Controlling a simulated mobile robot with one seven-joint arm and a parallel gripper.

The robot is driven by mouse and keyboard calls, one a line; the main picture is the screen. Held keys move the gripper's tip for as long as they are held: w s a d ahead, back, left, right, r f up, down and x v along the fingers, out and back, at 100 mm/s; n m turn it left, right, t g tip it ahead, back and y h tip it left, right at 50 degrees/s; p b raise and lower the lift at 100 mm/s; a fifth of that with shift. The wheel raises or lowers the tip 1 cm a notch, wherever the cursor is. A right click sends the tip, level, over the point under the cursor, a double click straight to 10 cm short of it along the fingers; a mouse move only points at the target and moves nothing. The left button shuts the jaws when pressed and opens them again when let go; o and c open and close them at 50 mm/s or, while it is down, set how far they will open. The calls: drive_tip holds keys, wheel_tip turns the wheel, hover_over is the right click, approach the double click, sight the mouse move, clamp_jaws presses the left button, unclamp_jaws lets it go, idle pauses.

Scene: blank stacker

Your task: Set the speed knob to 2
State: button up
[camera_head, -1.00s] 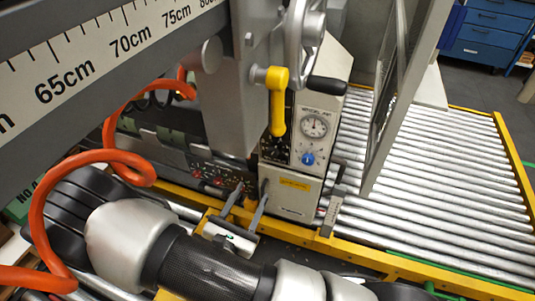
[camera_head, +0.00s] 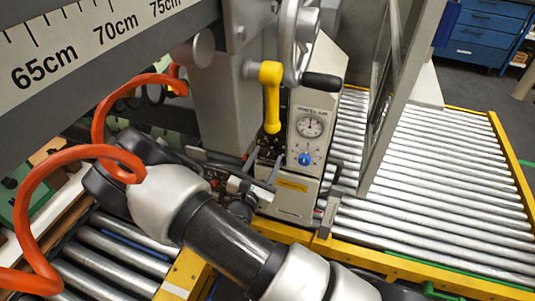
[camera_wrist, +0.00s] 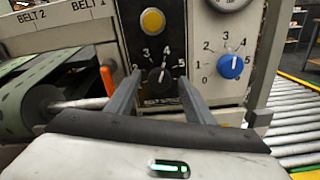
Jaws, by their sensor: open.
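The control panel in the wrist view carries a black knob (camera_wrist: 159,78) with numbers around it, 2 to 5 being readable. Its label below is partly hidden, and its pointer setting is hard to read. A blue knob (camera_wrist: 231,67) with a 0 to 5 scale is to its right, its white mark pointing roughly up. My gripper (camera_wrist: 158,84) is open, its two fingers on either side of the black knob, and I cannot tell whether they touch it. The blue knob also shows in the head view (camera_head: 304,159), while my gripper hides the black knob there.
A yellow button (camera_wrist: 152,21) sits above the black knob, and a round gauge (camera_head: 310,127) above the blue one. A yellow lever (camera_head: 271,97) and a black crank handle (camera_head: 324,81) overhang the panel. An orange lever (camera_wrist: 108,78) is left of my fingers. A roller conveyor (camera_head: 450,185) is at right.

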drive_tip(key=c, duration=1)
drive_tip(key=shift+c, duration=0.2)
drive_tip(key=shift+n, duration=0.3)
drive_tip(key=n+p, duration=0.2)
drive_tip(key=n, duration=0.1)
drive_tip(key=shift+a+r+p, duration=0.1)
drive_tip(key=shift+p, duration=0.25)
drive_tip(key=n+p, duration=0.2)
drive_tip(key=n, duration=0.3)
drive_tip(key=shift+n, duration=0.3)
drive_tip(key=n+p, duration=0.1)
drive_tip(key=n, duration=0.3)
drive_tip(key=shift+f, duration=0.2)
drive_tip(key=shift+n+h+p, duration=0.3)
drive_tip(key=shift+n+p, duration=0.25)
drive_tip(key=shift+n, duration=1.55)
drive_tip(key=shift+f, duration=0.1)
